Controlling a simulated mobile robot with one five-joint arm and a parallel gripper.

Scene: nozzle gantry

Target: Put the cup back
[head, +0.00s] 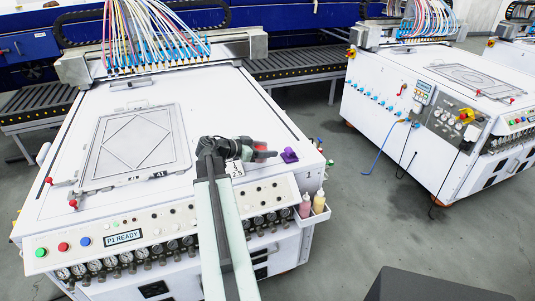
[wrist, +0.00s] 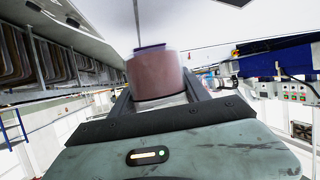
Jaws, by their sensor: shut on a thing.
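My gripper (head: 267,150) is over the right front part of the white machine top. It is shut on a reddish cup (wrist: 153,76), which fills the space between the two dark fingers in the wrist view. Only a small red patch of the cup (head: 262,154) shows between the jaws in the head view. A dark blue or purple edge (wrist: 150,46) shows beyond the cup in the wrist view. A small purple object (head: 289,155) stands on the machine top just right of my gripper. I cannot tell whether the cup touches it.
A framed plate (head: 138,146) with a diamond outline lies on the machine top (head: 225,105), left of my gripper. A bottle holder (head: 312,218) hangs at the front right corner. Control panel buttons and gauges line the front edge. A second machine (head: 375,100) stands right.

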